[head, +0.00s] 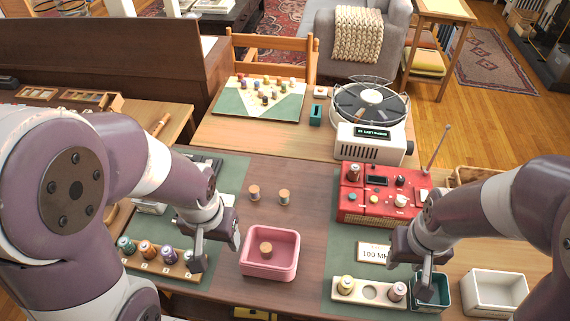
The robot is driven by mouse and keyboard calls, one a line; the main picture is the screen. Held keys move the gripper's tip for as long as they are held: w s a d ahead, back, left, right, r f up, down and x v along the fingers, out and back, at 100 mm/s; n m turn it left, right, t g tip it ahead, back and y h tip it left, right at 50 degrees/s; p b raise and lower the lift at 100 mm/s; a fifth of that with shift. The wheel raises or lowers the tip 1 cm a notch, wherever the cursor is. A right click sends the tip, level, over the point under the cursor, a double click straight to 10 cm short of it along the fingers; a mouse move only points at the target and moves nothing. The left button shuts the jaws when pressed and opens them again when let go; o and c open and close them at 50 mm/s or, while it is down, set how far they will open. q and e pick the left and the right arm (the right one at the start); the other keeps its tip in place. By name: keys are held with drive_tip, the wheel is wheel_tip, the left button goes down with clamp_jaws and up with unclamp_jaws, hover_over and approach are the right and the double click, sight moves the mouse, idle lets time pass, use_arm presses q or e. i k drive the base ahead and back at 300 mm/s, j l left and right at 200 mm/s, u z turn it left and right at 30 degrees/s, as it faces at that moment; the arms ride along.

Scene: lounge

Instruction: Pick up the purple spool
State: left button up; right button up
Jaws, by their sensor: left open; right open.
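The purple spool (168,255) stands upright in the wooden rack (150,268) at the lower left, right of an orange spool (147,250) and a teal spool (126,245). Another spool, partly hidden by a finger, stands at the rack's right end. My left gripper (215,242) is open, up and to the right of the purple spool and apart from it.
A pink tray (284,238) with a wooden spool stands in the middle, and two wooden spools (254,192) stand behind it. A red radio (378,211), a green bin (440,300) and a white bin (495,292) are at the right. Bare wood surrounds the middle spools.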

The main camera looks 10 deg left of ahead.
sight(254, 190)
drive_tip(key=j+z, duration=0.3)
drive_tip(key=z, duration=0.15)
drive_tip(key=j+z, duration=0.3)
drive_tip(key=z, duration=0.15)
drive_tip(key=k+j+z, duration=0.1)
drive_tip(key=j+z, duration=0.15)
drive_tip(key=z, duration=0.2)
drive_tip(key=k+j+z, duration=0.15)
drive_tip(key=z, duration=0.3)
drive_tip(key=k+j, duration=0.15)
drive_tip(key=j, duration=0.2)
